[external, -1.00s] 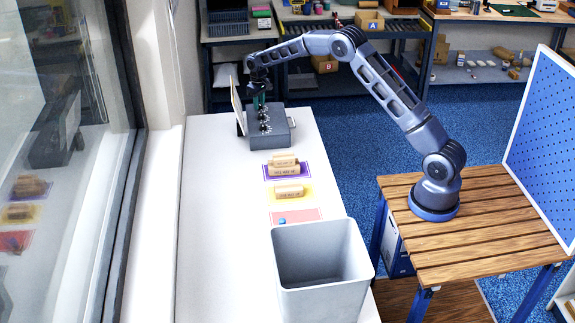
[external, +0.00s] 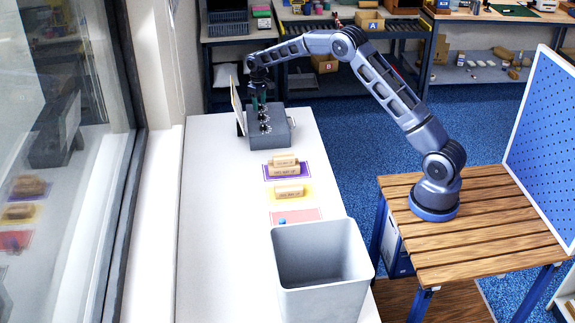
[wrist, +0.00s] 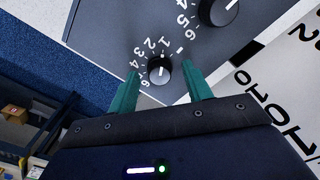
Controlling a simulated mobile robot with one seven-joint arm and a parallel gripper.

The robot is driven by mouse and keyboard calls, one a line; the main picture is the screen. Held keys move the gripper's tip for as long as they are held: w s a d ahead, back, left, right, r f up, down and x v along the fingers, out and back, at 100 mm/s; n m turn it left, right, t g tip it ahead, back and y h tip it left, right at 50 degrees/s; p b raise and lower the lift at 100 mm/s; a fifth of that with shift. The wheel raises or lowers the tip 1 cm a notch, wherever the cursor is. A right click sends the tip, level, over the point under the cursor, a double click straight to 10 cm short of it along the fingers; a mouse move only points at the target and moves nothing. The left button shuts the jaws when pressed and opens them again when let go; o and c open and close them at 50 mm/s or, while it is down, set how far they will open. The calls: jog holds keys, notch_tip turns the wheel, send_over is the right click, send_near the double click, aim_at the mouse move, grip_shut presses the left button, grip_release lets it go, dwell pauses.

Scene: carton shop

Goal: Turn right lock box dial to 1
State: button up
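The grey lock box (external: 281,136) stands at the far end of the white counter, with black dials in a row on top. In the wrist view a black dial (wrist: 155,73) with a short white line sits between my gripper's green fingertips (wrist: 160,88). The numbers 1 to 6 curve around its upper and left side, and a white tick lies to its upper right. I cannot tell exactly which number its line meets. My gripper (external: 259,99) is open over the box's far end, with a finger on either side of the dial. A second dial (wrist: 213,10) is at the top edge.
A white printed panel (external: 237,106) stands upright along the box's left side. Wooden blocks (external: 284,164) lie on coloured mats nearer the camera, and a grey bin (external: 320,238) stands in front. The window wall is at left.

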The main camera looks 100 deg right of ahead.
notch_tip(320, 180, up, 11)
dwell(0.8)
dwell(0.4)
